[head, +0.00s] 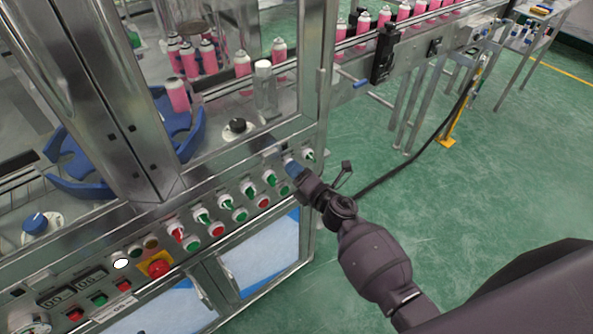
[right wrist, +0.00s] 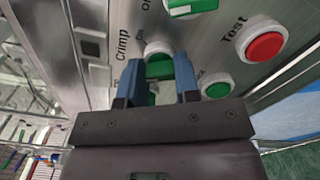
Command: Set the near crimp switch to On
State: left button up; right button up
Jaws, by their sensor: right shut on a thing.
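The near crimp switch (right wrist: 159,68) is a green knob beside the printed word "Crimp" on the steel panel in the right wrist view. My right gripper (head: 292,168) reaches the right end of the control panel (head: 177,213) in the head view. Its blue fingers hide the switch there. In the right wrist view the fingers stand on both sides of the green knob and are shut on it. The fingers cover part of the knob and its labels, so I cannot tell its setting. My left gripper is not in view.
A red Test button (right wrist: 265,46), a green button (right wrist: 217,86) and another green switch (right wrist: 192,7) lie close to the fingers. A red emergency stop (head: 158,268) sits farther left. Pink cans (head: 178,95) stand behind the frame. Green floor (head: 460,190) is open on the right.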

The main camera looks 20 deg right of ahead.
jog(key=shift+m+p, duration=1.9)
jog(key=shift+m, duration=3.9)
jog(key=o, duration=0.9)
